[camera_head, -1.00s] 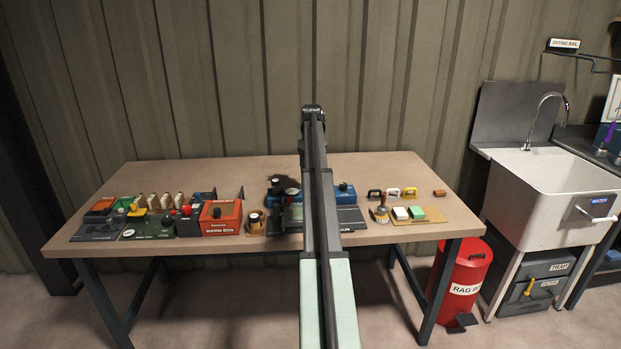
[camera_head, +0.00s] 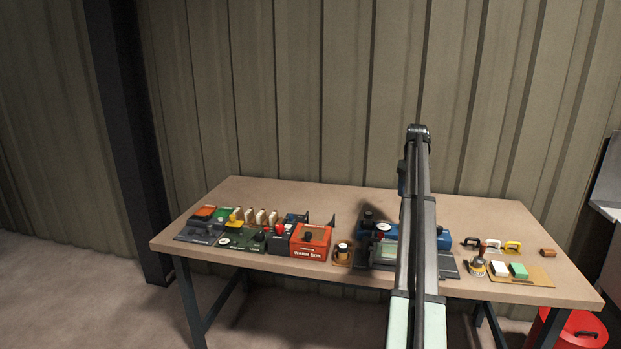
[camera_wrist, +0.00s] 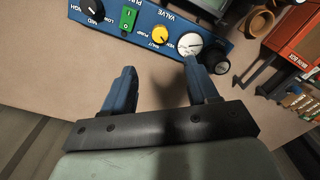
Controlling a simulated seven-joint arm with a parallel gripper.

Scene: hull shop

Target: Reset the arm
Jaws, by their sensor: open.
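My gripper (camera_wrist: 160,92) is open in the wrist view, its two blue fingers apart with nothing between them. In the head view my arm (camera_head: 418,220) stretches over the workbench (camera_head: 345,190) and partly hides the blue unit (camera_head: 380,228). The gripper's fingers cannot be made out there.
An orange warm box (camera_head: 311,240) and several small devices stand on the bench's left. Coloured clamps (camera_head: 491,245) and a wooden board (camera_head: 535,277) with a white and a green block lie on the right. A red bin (camera_head: 578,330) stands below. The back strip of the bench is clear.

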